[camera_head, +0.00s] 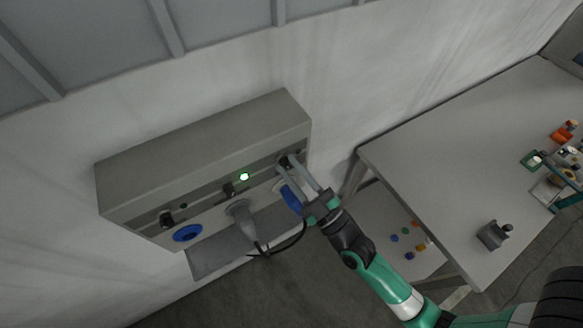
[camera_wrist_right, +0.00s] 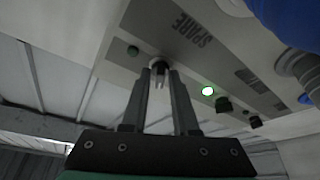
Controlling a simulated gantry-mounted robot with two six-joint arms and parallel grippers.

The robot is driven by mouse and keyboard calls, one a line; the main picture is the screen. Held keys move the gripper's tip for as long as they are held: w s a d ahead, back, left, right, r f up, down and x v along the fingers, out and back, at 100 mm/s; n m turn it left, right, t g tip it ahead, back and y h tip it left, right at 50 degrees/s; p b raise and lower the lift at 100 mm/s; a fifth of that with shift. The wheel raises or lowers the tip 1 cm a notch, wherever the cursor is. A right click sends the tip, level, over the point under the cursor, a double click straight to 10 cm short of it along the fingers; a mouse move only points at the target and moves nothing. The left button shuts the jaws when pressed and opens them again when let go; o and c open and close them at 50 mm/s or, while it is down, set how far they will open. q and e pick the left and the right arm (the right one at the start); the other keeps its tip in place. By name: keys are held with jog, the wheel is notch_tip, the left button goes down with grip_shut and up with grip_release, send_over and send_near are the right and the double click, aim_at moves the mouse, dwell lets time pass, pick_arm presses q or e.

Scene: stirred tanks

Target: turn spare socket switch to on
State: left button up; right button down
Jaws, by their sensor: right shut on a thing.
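A grey socket box (camera_head: 200,150) is on the wall in the head view. The spare socket's switch (camera_wrist_right: 160,67) is beside the SPARE label (camera_wrist_right: 191,29) in the right wrist view. My right gripper (camera_head: 285,161) reaches the right end of the box, and its fingers are shut on that switch. The fingers partly hide the switch, so its exact angle is hard to tell. The small lamp (camera_wrist_right: 133,51) beside it is dark green and looks unlit. The spare socket's blue cover (camera_head: 291,198) is below, partly behind the gripper. My left gripper is not in view.
The middle switch (camera_head: 229,190) has a brightly lit green lamp (camera_head: 244,176); a grey plug (camera_head: 241,214) with a black cable is below it. Another switch (camera_head: 167,219) and blue socket (camera_head: 187,233) are at left. A table (camera_head: 440,150) stands right of the box.

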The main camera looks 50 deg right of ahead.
jog(key=shift+r+m+p, duration=0.2)
jog(key=shift+m+p, duration=0.2)
jog(key=shift+p, duration=0.35)
jog(key=m+h+p, duration=0.2)
jog(key=m+p, duration=0.1)
jog(key=shift+a+m+p, duration=0.15)
jog(key=shift+m+p, duration=0.15)
jog(key=m+h+p, duration=0.1)
jog(key=m, duration=0.1)
jog(key=m+h, duration=0.2)
jog(key=m, duration=0.1)
jog(key=shift+f+m+g+p, duration=0.1)
jog(key=shift+m+g+p, duration=0.2)
jog(key=shift+g+p, duration=0.1)
jog(key=m+g+h, duration=0.1)
jog(key=m, duration=0.2)
jog(key=m+g+h+p, duration=0.1)
jog(key=m+h, duration=0.1)
jog(key=m, duration=0.2)
jog(key=shift+a, duration=0.1)
jog(key=shift+m+g, duration=0.3)
jog(key=shift+m, duration=0.1)
jog(key=c, duration=0.9)
grip_release()
jog(key=shift+f, duration=0.1)
